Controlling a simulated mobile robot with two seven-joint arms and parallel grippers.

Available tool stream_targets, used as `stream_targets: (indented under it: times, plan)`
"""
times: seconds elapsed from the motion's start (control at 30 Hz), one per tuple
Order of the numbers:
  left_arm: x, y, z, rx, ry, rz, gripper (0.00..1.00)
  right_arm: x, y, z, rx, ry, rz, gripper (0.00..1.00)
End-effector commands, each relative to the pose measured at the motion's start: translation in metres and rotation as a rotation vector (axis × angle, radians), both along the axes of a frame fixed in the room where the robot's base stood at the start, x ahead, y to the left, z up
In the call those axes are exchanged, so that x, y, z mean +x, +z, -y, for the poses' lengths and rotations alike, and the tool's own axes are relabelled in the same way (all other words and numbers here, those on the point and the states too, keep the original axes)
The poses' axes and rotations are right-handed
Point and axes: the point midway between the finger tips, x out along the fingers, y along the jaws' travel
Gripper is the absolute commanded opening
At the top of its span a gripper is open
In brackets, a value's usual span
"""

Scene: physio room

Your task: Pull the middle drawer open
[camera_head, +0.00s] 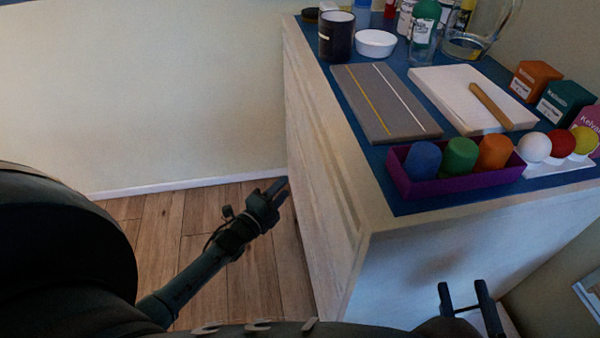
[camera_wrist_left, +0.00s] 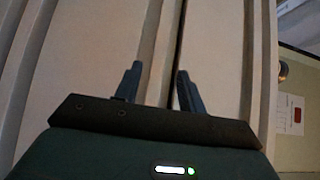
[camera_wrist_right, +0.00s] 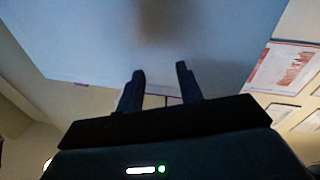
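The drawer unit (camera_head: 310,180) is a pale wooden cabinet, its drawer fronts seen at a steep angle on its left side in the head view. In the left wrist view, pale drawer fronts (camera_wrist_left: 95,60) run up the picture with raised lips and a dark gap (camera_wrist_left: 178,40). I cannot tell which front is the middle drawer. My left gripper (camera_head: 278,189) is close to the fronts. Its fingers (camera_wrist_left: 158,76) are apart, on either side of a lip (camera_wrist_left: 155,50); contact is unclear. My right gripper (camera_head: 467,290) is open and empty beside the cabinet's end panel.
The blue cabinet top (camera_head: 450,200) carries a grey board (camera_head: 385,103), a white board, a purple tray (camera_head: 455,185) with coloured cups, balls, boxes and bottles. Wooden floor (camera_head: 200,225) is free left of the cabinet, up to the wall.

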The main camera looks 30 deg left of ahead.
Motion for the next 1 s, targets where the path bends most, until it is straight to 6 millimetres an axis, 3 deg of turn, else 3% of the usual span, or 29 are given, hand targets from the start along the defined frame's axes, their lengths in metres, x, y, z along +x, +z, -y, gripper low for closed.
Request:
stream_targets:
  times: [0.2, 0.4, 0.6, 0.87, 1.0]
  plan:
    - [0.048, -0.002, 0.007, 0.0, -0.001, 0.004, 0.4, -0.002, -0.004, -0.006, 0.021, 0.03, 0.075, 0.36]
    - [0.077, -0.002, 0.011, -0.001, 0.0, 0.002, 0.4, 0.0, -0.003, -0.007, 0.053, 0.036, 0.077, 0.36]
    - [0.088, -0.001, 0.013, -0.001, 0.0, -0.001, 0.4, 0.0, -0.001, -0.008, 0.067, 0.039, 0.077, 0.36]
    - [0.089, 0.0, 0.013, -0.001, 0.0, -0.001, 0.4, 0.0, 0.0, -0.008, 0.069, 0.04, 0.076, 0.36]
    - [0.089, 0.0, 0.013, -0.001, 0.0, 0.0, 0.29, 0.0, 0.0, -0.008, 0.068, 0.039, 0.077, 0.36]
